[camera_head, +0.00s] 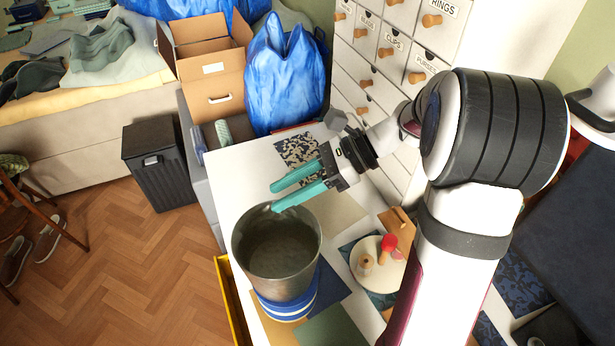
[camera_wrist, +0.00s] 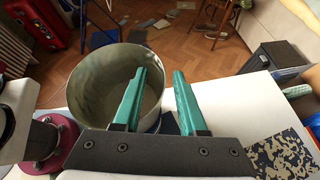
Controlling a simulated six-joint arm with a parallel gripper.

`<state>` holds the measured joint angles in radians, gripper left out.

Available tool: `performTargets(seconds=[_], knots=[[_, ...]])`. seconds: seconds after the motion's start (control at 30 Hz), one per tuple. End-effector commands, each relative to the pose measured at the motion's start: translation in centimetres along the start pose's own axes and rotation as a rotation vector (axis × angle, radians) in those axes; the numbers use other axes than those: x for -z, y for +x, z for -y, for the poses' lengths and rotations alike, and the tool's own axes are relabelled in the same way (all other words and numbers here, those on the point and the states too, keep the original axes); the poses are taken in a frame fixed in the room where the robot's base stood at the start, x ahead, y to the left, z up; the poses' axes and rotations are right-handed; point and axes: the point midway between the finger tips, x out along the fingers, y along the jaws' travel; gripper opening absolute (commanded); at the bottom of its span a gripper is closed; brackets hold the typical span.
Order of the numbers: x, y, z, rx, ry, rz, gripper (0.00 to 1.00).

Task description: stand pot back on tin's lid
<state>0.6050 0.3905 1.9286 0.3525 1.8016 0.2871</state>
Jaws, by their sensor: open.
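The pot (camera_head: 277,245) is a grey metal vessel with its open mouth facing up, near the table's left edge. A blue-and-white striped tin (camera_head: 287,308) shows below it; the pot appears to rest on it, but their contact and the tin's lid are hidden. My gripper (camera_head: 274,197) has teal fingers and is open and empty at the pot's far rim. In the wrist view, the left finger of my gripper (camera_wrist: 160,72) overlaps the mouth of the pot (camera_wrist: 88,85), and the right finger lies outside it. I cannot tell whether a finger touches the rim.
A round cream board (camera_head: 364,277) with small items lies right of the tin on the white table (camera_head: 235,165). A patterned sheet (camera_head: 297,149) lies farther back. White drawers (camera_head: 395,45), a blue bag (camera_head: 287,75) and a cardboard box (camera_head: 212,90) stand behind.

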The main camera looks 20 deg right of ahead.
Motion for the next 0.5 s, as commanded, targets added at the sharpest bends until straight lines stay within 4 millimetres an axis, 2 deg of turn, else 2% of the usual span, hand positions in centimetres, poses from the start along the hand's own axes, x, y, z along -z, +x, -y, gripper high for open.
performTargets(seconds=[0.1,0.23,0.33,0.5], knots=[[0.1,-3.7,0.1,0.007,0.001,-0.002,0.41],[0.1,-7.1,0.1,0.005,0.001,-0.001,0.41],[0.1,-8.9,0.1,0.003,-0.001,-0.001,0.41],[0.1,-10.0,0.0,0.0,0.001,-0.001,0.41]])
